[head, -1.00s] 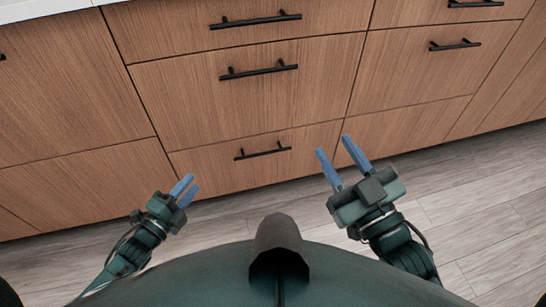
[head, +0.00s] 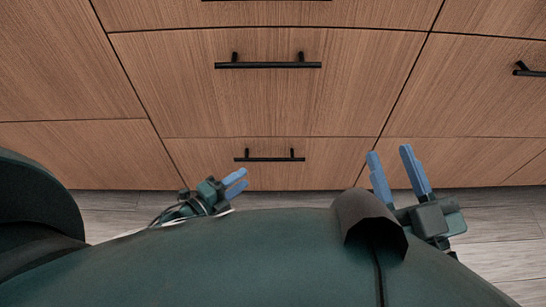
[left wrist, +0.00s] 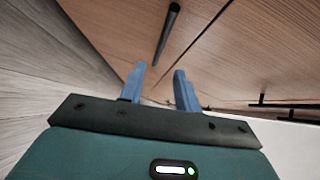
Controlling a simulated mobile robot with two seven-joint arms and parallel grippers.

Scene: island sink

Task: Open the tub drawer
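A stack of wood-fronted drawers stands ahead in the head view, and all of them look closed. The middle drawer (head: 265,100) has a black bar handle (head: 268,65). The bottom drawer (head: 330,175) has a shorter black bar handle (head: 269,159). Which one is the tub drawer I cannot tell. My left gripper (head: 244,180) is open and empty, just below and left of the bottom handle. In the left wrist view a black bar handle (left wrist: 168,32) lies beyond its spread fingers (left wrist: 159,72), apart from them. My right gripper (head: 390,154) is open and empty, right of the bottom handle.
More closed cabinet fronts flank the stack, with another black handle (head: 530,71) at the right. Grey plank floor (head: 490,225) shows below the fronts. My own body fills the bottom of the head view.

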